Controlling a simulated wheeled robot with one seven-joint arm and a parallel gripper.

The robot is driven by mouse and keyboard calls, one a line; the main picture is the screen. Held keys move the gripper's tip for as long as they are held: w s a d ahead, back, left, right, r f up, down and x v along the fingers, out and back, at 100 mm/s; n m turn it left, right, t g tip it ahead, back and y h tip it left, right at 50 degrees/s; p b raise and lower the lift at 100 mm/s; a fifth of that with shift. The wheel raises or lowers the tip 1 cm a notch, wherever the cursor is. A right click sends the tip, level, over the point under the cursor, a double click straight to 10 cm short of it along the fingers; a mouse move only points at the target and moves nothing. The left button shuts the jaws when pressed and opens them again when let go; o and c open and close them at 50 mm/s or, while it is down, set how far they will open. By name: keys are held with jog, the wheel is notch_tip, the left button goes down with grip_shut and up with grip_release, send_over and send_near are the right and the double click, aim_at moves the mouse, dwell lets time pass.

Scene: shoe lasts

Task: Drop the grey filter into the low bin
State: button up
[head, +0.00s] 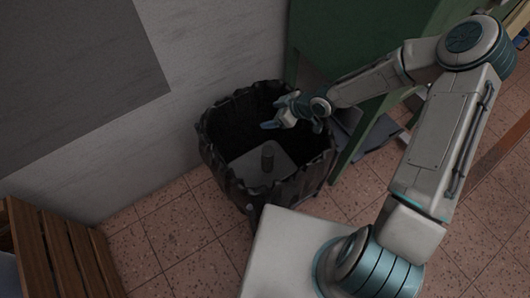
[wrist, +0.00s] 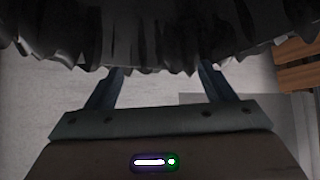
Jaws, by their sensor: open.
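The low bin (head: 222,165) stands on the tiled floor, lined with a black bag whose crumpled edge folds over the rim. A small dark grey cylinder, which looks like the grey filter (head: 267,158), stands on the pale bottom inside the bin. My gripper (head: 292,125) is over the bin's far right part, open and empty, apart from the filter. In the wrist view my gripper (wrist: 162,70) shows two spread fingers with nothing between them. The bag's ragged edge (wrist: 150,45) fills the top of that view; the filter does not show there.
A green cabinet or stand (head: 345,35) rises right behind the bin. A pale wall (head: 215,50) with a grey panel (head: 75,50) is at the left. A wooden slatted piece (head: 55,250) stands at the lower left. Bare floor (head: 170,235) lies between it and the bin.

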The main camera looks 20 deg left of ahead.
jog(key=p+v, duration=0.5)
jog(key=v, duration=0.6)
jog(key=shift+d, duration=0.2)
jog(key=shift+r, duration=0.15)
jog(key=s+d+r+m+h+p, duration=0.1)
jog(key=s+d+r+m+h, duration=0.15)
jog(key=d+r+h, duration=0.45)
jog(key=s+d+r+m+h+p, duration=0.2)
jog(key=d+r+m+h, duration=0.15)
jog(key=d, duration=0.75)
jog(key=s+d+r+m+y+p, duration=0.1)
jog(key=s+r+m, duration=0.4)
jog(key=r, duration=0.4)
jog(key=s+r+m+t, duration=0.1)
jog(key=s+r+m, duration=0.4)
jog(key=s+r, duration=0.3)
notch_tip(320, 180, up, 2)
jog(key=shift+d+r+y+p, duration=0.25)
jog(key=shift+d+y+p, duration=0.1)
jog(key=shift+d, duration=0.05)
